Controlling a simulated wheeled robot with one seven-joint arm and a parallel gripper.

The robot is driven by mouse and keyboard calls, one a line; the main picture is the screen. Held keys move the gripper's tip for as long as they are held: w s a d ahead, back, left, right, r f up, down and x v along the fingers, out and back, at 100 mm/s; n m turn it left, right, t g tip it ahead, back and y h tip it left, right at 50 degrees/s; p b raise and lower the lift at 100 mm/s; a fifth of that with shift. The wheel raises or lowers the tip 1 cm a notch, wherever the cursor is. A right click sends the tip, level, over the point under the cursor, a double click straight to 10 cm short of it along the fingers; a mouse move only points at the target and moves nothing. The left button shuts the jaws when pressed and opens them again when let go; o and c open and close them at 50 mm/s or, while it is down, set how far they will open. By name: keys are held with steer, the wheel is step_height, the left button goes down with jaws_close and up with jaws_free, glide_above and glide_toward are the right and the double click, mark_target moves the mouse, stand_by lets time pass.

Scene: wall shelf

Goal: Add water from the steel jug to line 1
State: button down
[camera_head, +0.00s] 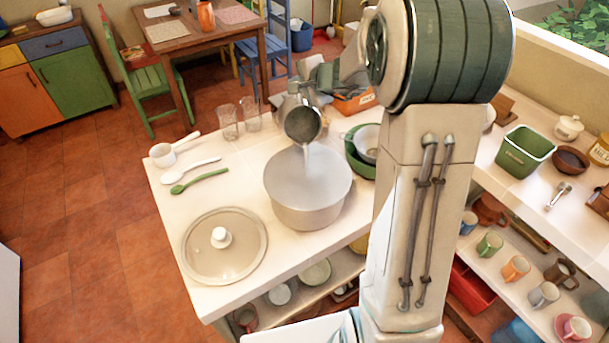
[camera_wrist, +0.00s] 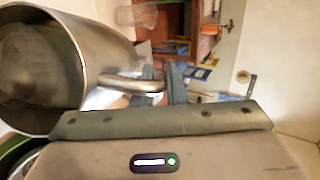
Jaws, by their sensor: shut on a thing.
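The steel jug (camera_head: 302,124) is tipped over the large grey pot (camera_head: 306,207), its mouth facing down toward the pot. A pale stream of water (camera_head: 307,156) falls from its lip into the pot. The pot's inside looks whitish and blurred; I cannot make out any line or the water level. My gripper (camera_head: 311,86) is behind and above the jug, partly hidden by it. In the wrist view the jug (camera_wrist: 70,50) fills the left side, and my gripper (camera_wrist: 160,86) is shut on its handle (camera_wrist: 128,83).
A glass lid (camera_head: 224,260) lies front left of the pot. A green spoon (camera_head: 199,181), a white spoon (camera_head: 191,169) and a small white pan (camera_head: 162,156) lie left. Two clear glasses (camera_head: 227,122) stand behind; a green bowl (camera_head: 359,163) sits close at the pot's right.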

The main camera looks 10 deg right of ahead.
steer(key=shift+s+r+n+t+b, duration=0.2)
steer(key=shift+s+t+b, duration=0.85)
steer(key=shift+b, duration=2.7)
stand_by(2.0)
